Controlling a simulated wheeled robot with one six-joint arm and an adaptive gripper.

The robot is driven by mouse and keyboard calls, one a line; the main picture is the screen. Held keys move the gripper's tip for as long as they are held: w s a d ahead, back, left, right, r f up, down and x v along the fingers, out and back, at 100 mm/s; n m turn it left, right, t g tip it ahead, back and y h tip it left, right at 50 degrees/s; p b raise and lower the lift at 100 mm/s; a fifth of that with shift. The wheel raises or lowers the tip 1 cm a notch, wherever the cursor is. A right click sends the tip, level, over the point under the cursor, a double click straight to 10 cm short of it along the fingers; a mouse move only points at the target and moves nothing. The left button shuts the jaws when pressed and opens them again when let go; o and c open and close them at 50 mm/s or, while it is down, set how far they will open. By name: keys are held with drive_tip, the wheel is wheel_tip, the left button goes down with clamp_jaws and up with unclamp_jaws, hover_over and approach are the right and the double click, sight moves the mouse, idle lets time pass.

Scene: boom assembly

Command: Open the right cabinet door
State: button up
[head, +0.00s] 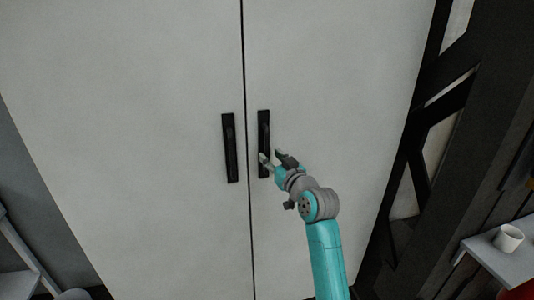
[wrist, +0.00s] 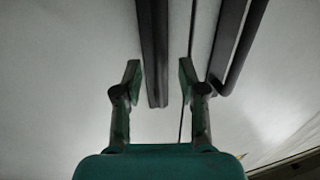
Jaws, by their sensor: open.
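The right cabinet door (head: 345,90) is a tall pale panel and is shut against the left door (head: 130,110) along a thin dark seam. Its handle (head: 264,128) is a black vertical bar beside the seam. My gripper (head: 270,157) is open at the lower part of this handle. In the wrist view, my gripper (wrist: 160,75) has one finger on each side of a dark handle bar (wrist: 153,50), with gaps on both sides. I cannot tell how deep the bar sits between the fingers.
The left door's black handle (head: 229,148) is close by and also shows in the wrist view (wrist: 236,42). A black frame (head: 415,140) stands right of the cabinet. A white cup (head: 508,238) sits on a shelf (head: 505,260) at the lower right.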

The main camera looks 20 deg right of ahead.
sight(268, 154)
drive_tip(key=shift+w+a, duration=0.2)
drive_tip(key=shift+w, duration=0.65)
drive_tip(key=shift+w+a, duration=0.15)
drive_tip(key=shift+w, duration=0.7)
clamp_jaws()
